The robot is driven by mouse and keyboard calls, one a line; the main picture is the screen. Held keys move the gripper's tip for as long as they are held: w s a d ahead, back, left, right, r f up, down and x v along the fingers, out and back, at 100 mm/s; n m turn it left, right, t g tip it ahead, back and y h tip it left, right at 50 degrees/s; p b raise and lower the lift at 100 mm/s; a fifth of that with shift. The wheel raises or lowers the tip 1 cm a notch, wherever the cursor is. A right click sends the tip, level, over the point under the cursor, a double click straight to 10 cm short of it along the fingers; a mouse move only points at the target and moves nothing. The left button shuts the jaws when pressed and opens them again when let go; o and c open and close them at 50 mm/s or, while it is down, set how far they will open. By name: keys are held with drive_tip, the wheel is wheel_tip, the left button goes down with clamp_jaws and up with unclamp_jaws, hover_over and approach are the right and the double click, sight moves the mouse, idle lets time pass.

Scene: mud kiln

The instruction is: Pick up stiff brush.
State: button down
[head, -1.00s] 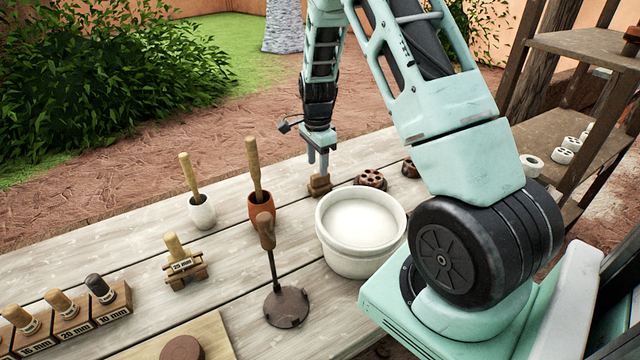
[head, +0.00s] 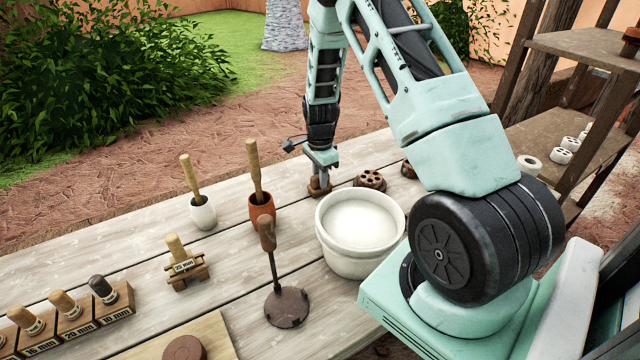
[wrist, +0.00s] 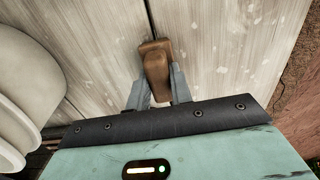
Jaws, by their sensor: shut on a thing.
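The stiff brush is a small brown block with a raised grip, and it lies on the wooden table behind the white bowl (head: 360,262). In the wrist view the brush (wrist: 156,66) is between the two grey fingers of my gripper (wrist: 157,90). In the head view my gripper (head: 319,180) reaches straight down onto the brush (head: 318,191). The fingers are shut on the grip of the brush. The brush appears to rest on the table, and its underside is hidden.
The white bowl stands close in front of my gripper. A dark brown disc with holes (head: 370,181) lies just right of the brush. An orange cup (head: 262,208) and a white cup (head: 203,214) with wooden handles stand to the left. Bare planks lie between.

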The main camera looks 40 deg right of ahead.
wheel_tip(320, 180, up, 10)
drive_tip(key=shift+b, duration=0.65)
